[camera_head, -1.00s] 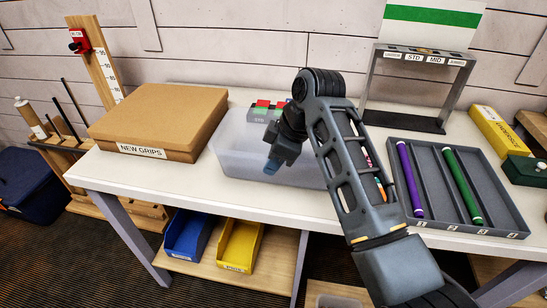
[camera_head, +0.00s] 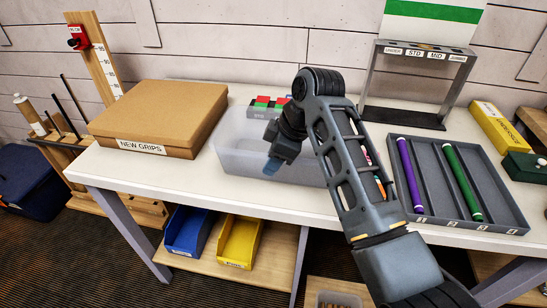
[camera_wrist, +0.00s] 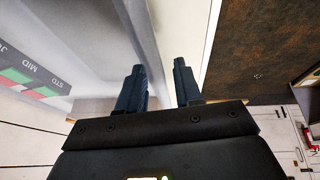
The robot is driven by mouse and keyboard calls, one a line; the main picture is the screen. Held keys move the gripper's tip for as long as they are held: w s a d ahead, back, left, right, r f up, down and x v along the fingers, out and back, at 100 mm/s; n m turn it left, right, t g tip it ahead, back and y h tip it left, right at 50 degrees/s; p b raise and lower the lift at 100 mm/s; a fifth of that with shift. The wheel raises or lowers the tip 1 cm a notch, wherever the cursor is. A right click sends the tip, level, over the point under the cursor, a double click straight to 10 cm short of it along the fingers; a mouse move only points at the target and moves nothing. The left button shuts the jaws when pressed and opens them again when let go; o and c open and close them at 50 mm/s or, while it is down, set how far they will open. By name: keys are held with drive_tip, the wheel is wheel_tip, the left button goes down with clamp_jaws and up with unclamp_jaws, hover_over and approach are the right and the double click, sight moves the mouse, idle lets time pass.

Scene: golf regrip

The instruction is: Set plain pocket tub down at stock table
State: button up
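A translucent, pale tub (camera_head: 235,165), which I take to be the plain pocket tub, rests on the white stock table (camera_head: 125,172). It is upright, between the cardboard box and my arm, which hides its right part. My gripper (camera_head: 272,166) points down at the tub, with its fingertips below the rim level. In the wrist view, the two dark blue fingers of my gripper (camera_wrist: 159,72) stand apart. The tub's pale wall (camera_wrist: 148,30) runs between them, with a gap seeming to show at the fingers. Contact with the wall cannot be made out clearly.
A brown box (camera_head: 165,105) marked NEW GRIPS stands left of the tub. A grey tray (camera_head: 437,190) with purple and green grips lies to the right. A dark gauge stand (camera_head: 372,85) and a block with red and green patches (camera_head: 265,103) are behind. Blue and yellow bins sit below.

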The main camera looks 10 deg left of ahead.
drive_tip(key=shift+o, duration=1.1)
drive_tip(key=w+v, duration=0.1)
drive_tip(key=v, duration=0.6)
drive_tip(key=shift+s+r+b, duration=0.4)
drive_tip(key=shift+s, duration=0.15)
drive_tip(key=shift+d, duration=0.15)
drive_tip(key=shift+s, duration=0.1)
